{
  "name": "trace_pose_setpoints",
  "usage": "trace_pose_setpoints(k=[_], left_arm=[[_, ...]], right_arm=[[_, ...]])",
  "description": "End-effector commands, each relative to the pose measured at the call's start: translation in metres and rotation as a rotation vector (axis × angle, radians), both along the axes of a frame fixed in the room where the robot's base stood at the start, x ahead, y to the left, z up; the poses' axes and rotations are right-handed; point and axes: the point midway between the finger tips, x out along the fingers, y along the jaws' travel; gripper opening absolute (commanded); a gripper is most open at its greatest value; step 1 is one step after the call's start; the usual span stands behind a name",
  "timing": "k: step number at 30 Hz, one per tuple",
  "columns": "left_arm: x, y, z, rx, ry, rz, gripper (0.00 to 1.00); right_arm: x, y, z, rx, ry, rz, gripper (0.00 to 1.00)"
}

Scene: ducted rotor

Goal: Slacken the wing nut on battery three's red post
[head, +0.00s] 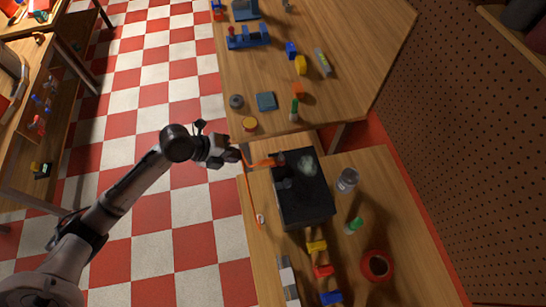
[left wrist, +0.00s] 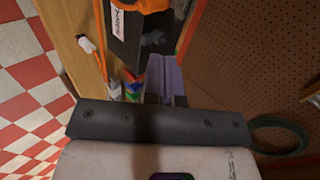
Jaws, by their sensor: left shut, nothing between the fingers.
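A black battery (head: 305,200) stands on the wooden bench. An orange cable (head: 262,163) reaches its far left corner, where a small dark reddish post (head: 281,159) shows; the wing nut is too small to make out. My left gripper (head: 236,155) is shut and empty, left of that corner and apart from the battery. In the left wrist view the shut fingers (left wrist: 168,78) point towards the battery's dark side (left wrist: 125,40), which bears a white label. An orange cable part (left wrist: 150,5) lies on top, with a grey-blue fitting (left wrist: 152,38) nearby. My right gripper is not in view.
A clear jar (head: 347,180), a green-capped item (head: 354,226) and a red round container (head: 377,266) stand right of the battery. Coloured blocks (head: 320,258) lie below it. A second table (head: 340,20) is beyond. A pegboard wall (head: 480,150) closes the right side.

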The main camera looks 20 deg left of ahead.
Motion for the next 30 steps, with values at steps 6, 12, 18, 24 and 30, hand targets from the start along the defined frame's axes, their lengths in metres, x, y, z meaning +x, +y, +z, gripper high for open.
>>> trace_pose_setpoints(k=[6,12,18,24,30], left_arm=[[0.009,-0.013,-0.012,0.004,-0.009,-0.013,0.00],[0.025,-0.035,-0.036,0.002,-0.006,-0.011,0.00],[0.041,-0.057,-0.062,0.004,-0.007,-0.012,0.00],[0.055,-0.077,-0.065,0.005,-0.009,-0.012,0.00],[0.064,-0.087,-0.067,0.008,-0.009,-0.011,0.00]], right_arm=[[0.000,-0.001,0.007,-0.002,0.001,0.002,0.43],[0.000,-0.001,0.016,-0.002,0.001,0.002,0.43],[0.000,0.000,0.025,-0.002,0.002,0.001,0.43],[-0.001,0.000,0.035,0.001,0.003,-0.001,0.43],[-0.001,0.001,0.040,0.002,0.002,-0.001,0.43]])
